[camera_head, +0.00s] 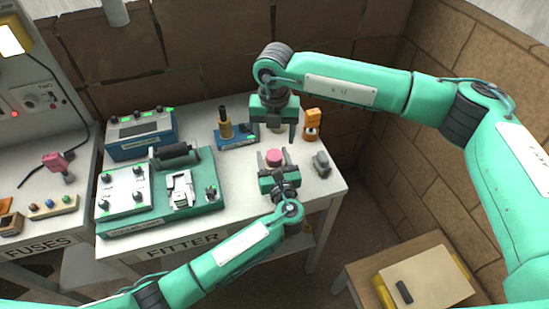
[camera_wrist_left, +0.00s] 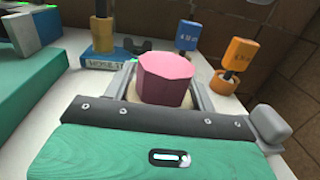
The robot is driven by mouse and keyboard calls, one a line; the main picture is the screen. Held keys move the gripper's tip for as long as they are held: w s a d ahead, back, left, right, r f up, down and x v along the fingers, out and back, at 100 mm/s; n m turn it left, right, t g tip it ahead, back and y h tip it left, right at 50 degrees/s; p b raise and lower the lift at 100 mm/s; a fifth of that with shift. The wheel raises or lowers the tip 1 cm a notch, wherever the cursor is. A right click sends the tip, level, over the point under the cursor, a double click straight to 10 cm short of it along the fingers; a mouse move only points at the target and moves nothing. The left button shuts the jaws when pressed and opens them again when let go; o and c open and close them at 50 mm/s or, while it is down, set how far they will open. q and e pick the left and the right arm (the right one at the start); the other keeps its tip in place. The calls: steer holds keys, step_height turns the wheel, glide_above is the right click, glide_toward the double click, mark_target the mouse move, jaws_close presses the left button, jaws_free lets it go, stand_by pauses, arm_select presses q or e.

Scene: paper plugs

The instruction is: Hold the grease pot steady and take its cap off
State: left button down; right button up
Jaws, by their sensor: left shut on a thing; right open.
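The grease pot has a pink faceted cap (camera_head: 274,157), which also shows large in the left wrist view (camera_wrist_left: 165,80). A bit of the pale pot body (camera_wrist_left: 131,92) shows under the cap; the rest is hidden by my left gripper. My left gripper (camera_head: 275,168) is shut on the pot, one finger on each side below the cap. The cap is on the pot. My right gripper (camera_head: 273,138) is open and empty, pointing down over the table behind the pot, apart from the cap.
An orange-handled tool (camera_head: 312,120) stands at the back right. A grey knob-like piece (camera_head: 321,164) lies right of the pot. The table's right edge is close.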

mark_target(274, 154)
step_height(274, 154, up, 4)
steer(key=r+n, duration=0.1)
steer(key=n, duration=0.6)
steer(key=shift+n, duration=0.3)
step_height(274, 154, down, 12)
steer(key=shift+f, duration=0.2)
